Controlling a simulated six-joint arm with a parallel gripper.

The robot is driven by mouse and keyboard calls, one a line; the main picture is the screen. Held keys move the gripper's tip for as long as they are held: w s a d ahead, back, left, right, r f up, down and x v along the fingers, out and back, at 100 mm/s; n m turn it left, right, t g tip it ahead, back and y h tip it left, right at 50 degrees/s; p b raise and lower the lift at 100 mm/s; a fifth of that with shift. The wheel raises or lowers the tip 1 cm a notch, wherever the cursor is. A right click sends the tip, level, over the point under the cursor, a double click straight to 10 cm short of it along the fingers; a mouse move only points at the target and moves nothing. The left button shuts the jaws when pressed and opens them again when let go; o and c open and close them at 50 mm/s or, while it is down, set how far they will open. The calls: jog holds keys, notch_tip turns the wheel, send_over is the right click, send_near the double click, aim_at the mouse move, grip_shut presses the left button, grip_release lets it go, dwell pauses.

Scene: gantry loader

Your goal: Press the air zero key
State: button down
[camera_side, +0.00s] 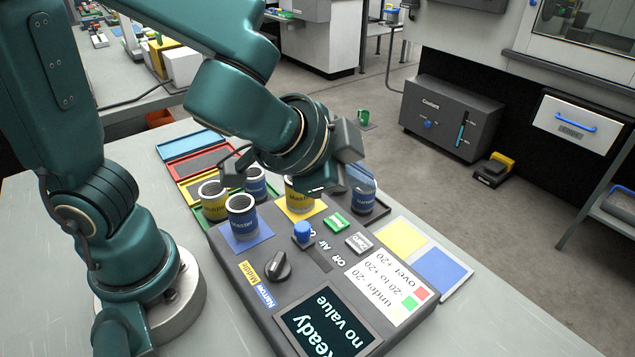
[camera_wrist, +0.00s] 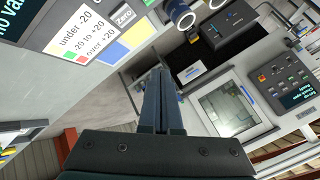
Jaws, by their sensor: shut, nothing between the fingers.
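The console (camera_side: 235,277) lies on the table, and its screen (camera_side: 326,322) reads "Ready" and "no value". A pale grey key (camera_side: 358,243), apparently marked Zero, sits between the green key (camera_side: 337,222) and the white limits card (camera_side: 390,286). The wrist view shows the "Zero" key (camera_wrist: 123,15) at the upper left, left of my gripper. A blue-capped lever (camera_side: 303,232) stands near the "Air" and "Off" labels. My gripper (camera_wrist: 160,74) is shut and empty, apart from the key. In the side view, the wrist mostly hides its fingers.
A black knob (camera_side: 278,266) rises from the console. Yellow and blue pads (camera_side: 441,271) lie at its right. The table front is clear.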

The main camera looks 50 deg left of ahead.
aim_at(352, 245)
jog(key=shift+f, duration=0.1)
jog(key=shift+f, duration=4.3)
jog(key=shift+f, duration=0.4)
jog(key=shift+f, duration=0.35)
jog(key=shift+r, duration=0.8)
jog(key=shift+r, duration=2.5)
